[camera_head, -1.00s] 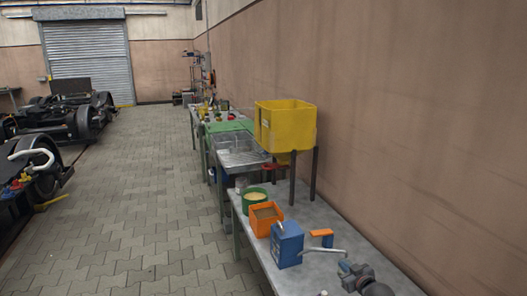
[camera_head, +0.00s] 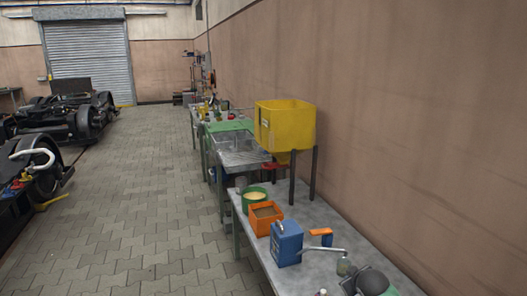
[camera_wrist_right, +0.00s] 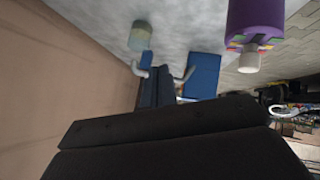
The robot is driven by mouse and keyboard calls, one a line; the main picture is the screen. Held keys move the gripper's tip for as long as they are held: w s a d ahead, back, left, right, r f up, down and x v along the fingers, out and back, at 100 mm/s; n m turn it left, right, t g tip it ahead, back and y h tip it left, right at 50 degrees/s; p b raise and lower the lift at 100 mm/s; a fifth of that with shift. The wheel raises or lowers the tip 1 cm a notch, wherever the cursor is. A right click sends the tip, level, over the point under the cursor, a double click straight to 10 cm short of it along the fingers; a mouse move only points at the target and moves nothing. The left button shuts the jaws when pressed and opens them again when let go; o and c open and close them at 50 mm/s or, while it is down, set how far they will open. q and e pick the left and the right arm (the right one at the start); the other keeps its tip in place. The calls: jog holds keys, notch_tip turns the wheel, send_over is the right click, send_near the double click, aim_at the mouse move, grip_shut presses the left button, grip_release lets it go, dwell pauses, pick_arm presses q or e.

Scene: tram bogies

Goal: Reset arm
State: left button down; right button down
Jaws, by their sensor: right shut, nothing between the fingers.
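My right gripper (camera_wrist_right: 158,86) shows in the right wrist view as dark narrow fingers beyond the black wrist body, shut with nothing held. A blue can (camera_head: 286,243) with a grey spout stands on the bench. It also shows in the wrist view (camera_wrist_right: 202,76), near the fingers; I cannot tell whether they touch. My left gripper is not in view.
The grey bench (camera_head: 325,218) along the wall carries a small jar (camera_head: 344,267), an orange box (camera_head: 265,218), a green tub (camera_head: 255,198) and a yellow bin (camera_head: 285,125) on legs. A purple container (camera_wrist_right: 255,18) shows in the wrist view.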

jog(key=s+a+f+m+g, duration=0.15)
jog(key=s+a, duration=0.35)
jog(key=s, duration=1.1)
jog(key=s+a+m+g, duration=0.1)
jog(key=s+a+g, duration=0.3)
jog(key=s, duration=1.1)
jog(key=s+a+f+g, duration=0.1)
jog(key=s+f, duration=0.3)
jog(key=s, duration=0.4)
jog(key=s+a+f+m+g+y, duration=0.1)
jog(key=s+a+f, duration=0.2)
jog(key=s, duration=0.6)
jog(key=shift+s+a+f, duration=0.2)
jog(key=shift+a+f, duration=0.15)
jog(key=shift+a, duration=0.05)
